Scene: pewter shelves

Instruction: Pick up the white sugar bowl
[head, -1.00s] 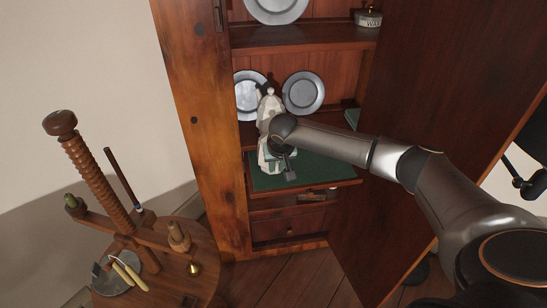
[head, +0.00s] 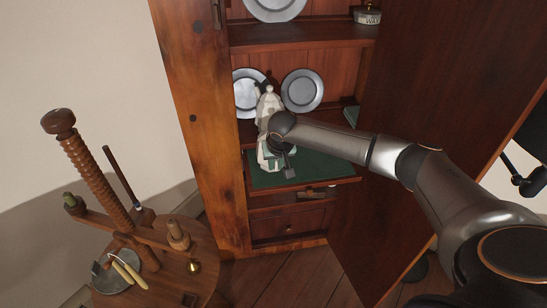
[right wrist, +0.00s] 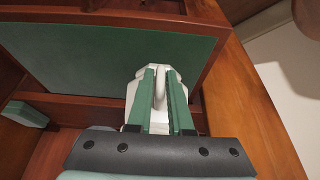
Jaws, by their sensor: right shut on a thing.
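The white sugar bowl (head: 267,102) is a tall pale piece with a knobbed lid, at the green-topped pull-out shelf (head: 325,172) of the cupboard. My right gripper (head: 274,155) is at its near side, and my wrist hides part of the bowl's middle. In the right wrist view my right gripper (right wrist: 161,82) has its green fingers shut on the white handle of the sugar bowl (right wrist: 134,98). I cannot tell whether the bowl's base touches the shelf. My left gripper is not in view.
Two pewter plates (head: 302,90) (head: 246,92) stand behind the bowl. A shelf (head: 300,37) is above. The open cupboard door (head: 440,110) is close to my right arm. A round wooden stand (head: 165,285) with tools is at the lower left.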

